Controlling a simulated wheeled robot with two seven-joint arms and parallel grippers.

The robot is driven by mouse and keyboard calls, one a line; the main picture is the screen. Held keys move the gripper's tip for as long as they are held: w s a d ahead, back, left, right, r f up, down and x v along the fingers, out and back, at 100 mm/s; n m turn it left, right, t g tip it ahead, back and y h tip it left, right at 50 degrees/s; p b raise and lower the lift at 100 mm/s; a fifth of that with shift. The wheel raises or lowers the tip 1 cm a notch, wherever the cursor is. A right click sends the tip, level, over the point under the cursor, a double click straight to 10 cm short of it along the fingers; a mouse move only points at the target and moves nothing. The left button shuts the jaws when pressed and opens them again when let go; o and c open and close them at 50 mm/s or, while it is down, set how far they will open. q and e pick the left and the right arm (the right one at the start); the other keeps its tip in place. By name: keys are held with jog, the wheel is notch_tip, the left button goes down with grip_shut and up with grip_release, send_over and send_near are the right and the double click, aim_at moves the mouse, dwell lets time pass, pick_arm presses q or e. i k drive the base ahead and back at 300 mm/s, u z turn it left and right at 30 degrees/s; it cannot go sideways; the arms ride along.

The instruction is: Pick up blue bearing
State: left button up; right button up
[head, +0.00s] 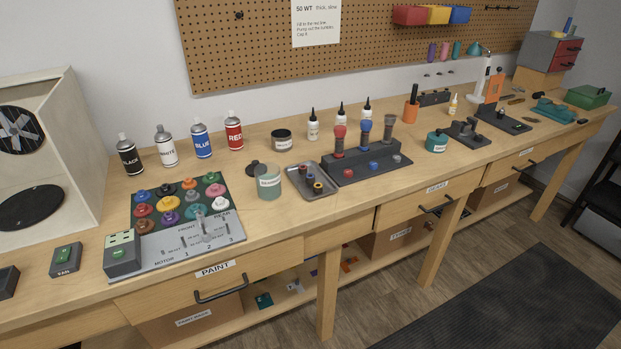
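A grey metal tray (325,194) lies on the bench in the middle of the head view. Several small ring-like parts sit in it, including a dark red one (304,170) and a yellow one (318,187). A small bluish part (311,177) lies between them and may be the blue bearing; it is too small to be sure. Right of the tray is a dark block (343,178) with red, blue and grey topped posts; a small blue round piece (373,166) shows on its front. Neither of my grippers is in view.
Spray cans and a board of coloured knobs (148,240) are further left. Bare wood lies in front of the tray.

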aim_at(309, 177)
jog(key=z, duration=0.35)
jog(key=k, duration=0.4)
jog(key=z, duration=0.9)
jog(key=i, duration=0.4)
jog(key=u, duration=1.15)
jog(key=i, duration=0.95)
jog(key=u, duration=1.1)
